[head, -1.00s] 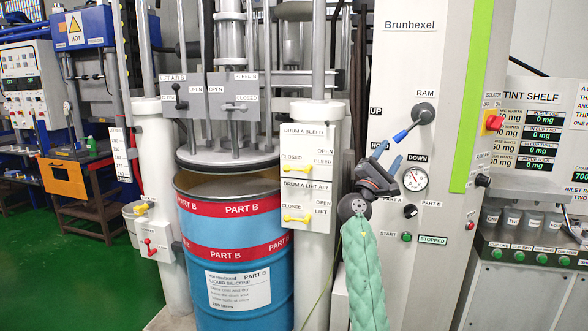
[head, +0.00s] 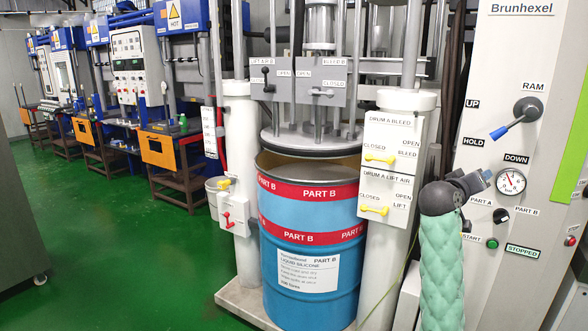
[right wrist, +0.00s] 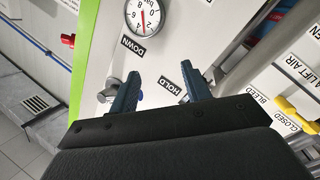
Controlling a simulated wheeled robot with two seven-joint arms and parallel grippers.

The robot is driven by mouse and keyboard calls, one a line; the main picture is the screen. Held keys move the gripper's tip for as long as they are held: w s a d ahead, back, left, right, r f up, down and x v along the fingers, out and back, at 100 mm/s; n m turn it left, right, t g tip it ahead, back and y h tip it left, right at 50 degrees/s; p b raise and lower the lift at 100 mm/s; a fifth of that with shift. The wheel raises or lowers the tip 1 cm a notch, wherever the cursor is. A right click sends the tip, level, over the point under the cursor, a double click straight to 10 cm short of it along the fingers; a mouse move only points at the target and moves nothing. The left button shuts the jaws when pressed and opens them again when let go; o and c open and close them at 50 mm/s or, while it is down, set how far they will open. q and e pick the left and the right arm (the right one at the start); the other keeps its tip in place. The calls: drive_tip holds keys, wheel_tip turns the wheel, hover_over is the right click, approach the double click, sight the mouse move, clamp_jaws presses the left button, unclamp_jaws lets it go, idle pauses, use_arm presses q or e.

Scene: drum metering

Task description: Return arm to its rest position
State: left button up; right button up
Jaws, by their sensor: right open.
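My right arm, in a green quilted sleeve, rises at the lower right of the head view. Its gripper (head: 478,181) is in front of the Brunhexel cabinet (head: 492,110), below the ram lever (head: 515,118) and left of the pressure gauge. In the right wrist view my right gripper (right wrist: 155,92) has its two blue fingers spread apart with nothing between them. The cabinet panel with the DOWN and HOLD labels lies beyond the fingers. The ram lever has a blue handle pointing down-left, near the HOLD label. My left gripper is not in view.
The blue PART B drum (head: 307,262) stands under the follower plate (head: 312,143). The white post with yellow-handled valves (head: 378,210) stands between drum and arm. The gauge (head: 510,181) is right of the gripper. Green floor (head: 150,245) is clear at left.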

drive_tip(key=s+a+f+n+y, duration=0.1)
drive_tip(key=s+a+f+y, duration=0.4)
drive_tip(key=a+f, duration=0.4)
drive_tip(key=s+a+f+n+g+y, duration=0.1)
drive_tip(key=s+a+f+y, duration=0.35)
drive_tip(key=a+f, duration=0.4)
drive_tip(key=s+a+f+n+y, duration=0.1)
drive_tip(key=s+a+f+y, duration=0.5)
drive_tip(key=f, duration=0.5)
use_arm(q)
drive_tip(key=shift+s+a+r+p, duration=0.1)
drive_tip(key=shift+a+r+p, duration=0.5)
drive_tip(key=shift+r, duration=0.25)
use_arm(e)
drive_tip(key=s+a+f+g, duration=0.2)
drive_tip(key=s+f, duration=0.5)
drive_tip(key=s, duration=0.4)
drive_tip(key=s+a+f+n+g, duration=0.1)
drive_tip(key=s+a+f+g, duration=0.2)
drive_tip(key=s+f, duration=0.5)
drive_tip(key=s+a+f+g, duration=0.2)
drive_tip(key=s+f, duration=0.6)
drive_tip(key=s, duration=0.6)
drive_tip(key=shift+a+f+n+g+y, duration=0.2)
drive_tip(key=shift+a+n+g+y, duration=0.15)
drive_tip(key=shift+a, duration=0.55)
